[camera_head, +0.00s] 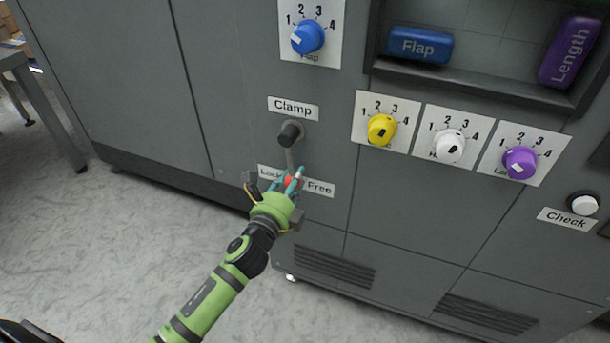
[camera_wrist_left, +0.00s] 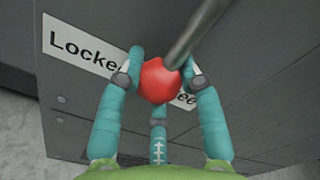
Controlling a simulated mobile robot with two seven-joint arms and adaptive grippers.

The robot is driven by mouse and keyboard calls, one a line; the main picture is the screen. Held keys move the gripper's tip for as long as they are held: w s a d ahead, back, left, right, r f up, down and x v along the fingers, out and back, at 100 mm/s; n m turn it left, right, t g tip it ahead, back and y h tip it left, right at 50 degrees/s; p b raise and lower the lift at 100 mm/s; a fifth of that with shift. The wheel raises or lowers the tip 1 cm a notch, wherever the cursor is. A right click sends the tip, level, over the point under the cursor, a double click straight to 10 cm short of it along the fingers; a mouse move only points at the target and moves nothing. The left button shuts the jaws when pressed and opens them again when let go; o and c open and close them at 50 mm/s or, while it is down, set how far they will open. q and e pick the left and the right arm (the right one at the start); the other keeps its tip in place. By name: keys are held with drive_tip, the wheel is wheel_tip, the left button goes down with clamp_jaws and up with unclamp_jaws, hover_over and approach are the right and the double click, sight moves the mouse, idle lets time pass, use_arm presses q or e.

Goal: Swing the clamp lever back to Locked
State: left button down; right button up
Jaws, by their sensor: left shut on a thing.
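The clamp lever (camera_head: 291,155) hangs from a dark pivot under the "Clamp" label on the grey machine front. It points nearly straight down, between the "Locked" label (camera_head: 268,173) and the "Free" label (camera_head: 320,187). Its red ball knob (camera_wrist_left: 160,82) is between the teal fingers of my left gripper (camera_head: 290,182). In the left wrist view the gripper (camera_wrist_left: 161,85) is shut on the knob, and the grey rod (camera_wrist_left: 194,34) runs up and right from it. The fingers partly hide both labels. My right gripper is not in view.
A blue dial (camera_head: 308,38) sits above the lever. Yellow (camera_head: 382,129), white (camera_head: 448,145) and purple (camera_head: 519,162) dials lie to its right. A recess holds a blue Flap block (camera_head: 420,45) and a purple Length block (camera_head: 569,52). The floor before the machine is clear.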

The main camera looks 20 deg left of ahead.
sight(268, 157)
use_arm(q)
drive_tip(key=a+m+p, duration=0.1)
drive_tip(key=a+m, duration=0.2)
drive_tip(key=a, duration=0.1)
drive_tip(key=shift+w+r+m+p, duration=0.1)
drive_tip(key=shift+r+m+p, duration=0.05)
drive_tip(key=shift+m+p, duration=0.2)
drive_tip(key=shift+a+r+m+p, duration=0.3)
drive_tip(key=shift+a+m, duration=0.35)
drive_tip(key=shift+m, duration=0.05)
drive_tip(key=shift+a+r+m+p, duration=0.25)
drive_tip(key=shift+a+m, duration=0.45)
drive_tip(key=shift+m, duration=0.05)
drive_tip(key=shift+a+r+m+p, duration=0.3)
drive_tip(key=shift+a+m, duration=0.35)
drive_tip(key=shift+m, duration=0.05)
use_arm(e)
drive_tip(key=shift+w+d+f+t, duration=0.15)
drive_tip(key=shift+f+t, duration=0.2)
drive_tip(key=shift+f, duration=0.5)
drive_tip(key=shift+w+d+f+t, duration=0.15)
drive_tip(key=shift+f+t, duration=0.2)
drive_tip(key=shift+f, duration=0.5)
use_arm(q)
drive_tip(key=c, duration=0.8)
unclamp_jaws()
drive_tip(key=shift+w, duration=0.1)
drive_tip(key=shift+o, duration=0.2)
